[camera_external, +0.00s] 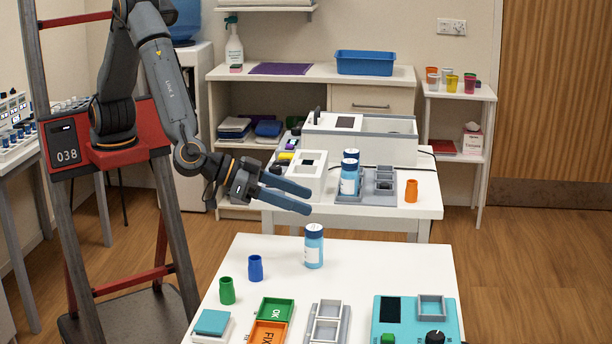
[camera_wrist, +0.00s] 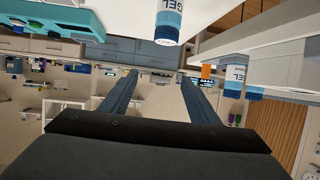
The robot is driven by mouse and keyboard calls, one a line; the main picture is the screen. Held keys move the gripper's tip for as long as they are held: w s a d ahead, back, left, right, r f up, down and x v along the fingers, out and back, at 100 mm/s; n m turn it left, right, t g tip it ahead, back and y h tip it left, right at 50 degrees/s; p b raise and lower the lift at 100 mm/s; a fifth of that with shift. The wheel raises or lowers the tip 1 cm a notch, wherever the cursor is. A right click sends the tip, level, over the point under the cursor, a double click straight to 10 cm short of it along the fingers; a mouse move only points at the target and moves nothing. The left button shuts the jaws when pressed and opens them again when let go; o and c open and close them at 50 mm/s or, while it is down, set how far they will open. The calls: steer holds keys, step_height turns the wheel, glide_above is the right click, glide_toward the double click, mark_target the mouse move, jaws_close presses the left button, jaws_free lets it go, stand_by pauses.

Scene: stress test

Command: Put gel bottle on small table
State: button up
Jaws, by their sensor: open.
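A light blue gel bottle (camera_external: 314,249) with a dark blue cap and white label stands upright on the front white table (camera_external: 400,268). It also shows at the top of the wrist view (camera_wrist: 169,22). Two similar bottles (camera_external: 349,180) stand close together at a grey rack on the white table behind (camera_external: 428,190); they appear at the right of the wrist view (camera_wrist: 234,76). My gripper (camera_external: 300,197) is open and empty, in the air above and left of the front bottle. Its spread fingers show in the wrist view (camera_wrist: 158,80). I cannot tell which table is the small one.
Green (camera_external: 227,291) and blue (camera_external: 255,268) cups, bins, a grey rack (camera_external: 326,325) and a teal device (camera_external: 412,318) occupy the front table. Its right rear is clear. The back table holds white equipment (camera_external: 368,140) and an orange cup (camera_external: 411,191). A gap separates the tables.

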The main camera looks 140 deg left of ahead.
glide_toward(330, 265)
steer(key=r, duration=0.1)
steer(key=w+a+r, duration=0.1)
steer(key=shift+w+a+r, duration=0.2)
steer(key=shift+r, duration=0.05)
steer(key=shift+a+r+p+x, duration=0.1)
steer(key=shift+p+x, duration=0.3)
steer(key=shift+x, duration=1.55)
steer(key=shift+a+r+p+x, duration=0.15)
steer(key=shift+p+x, duration=0.25)
steer(key=shift+x, duration=1.5)
steer(key=shift+s, duration=0.15)
steer(key=c, duration=1.3)
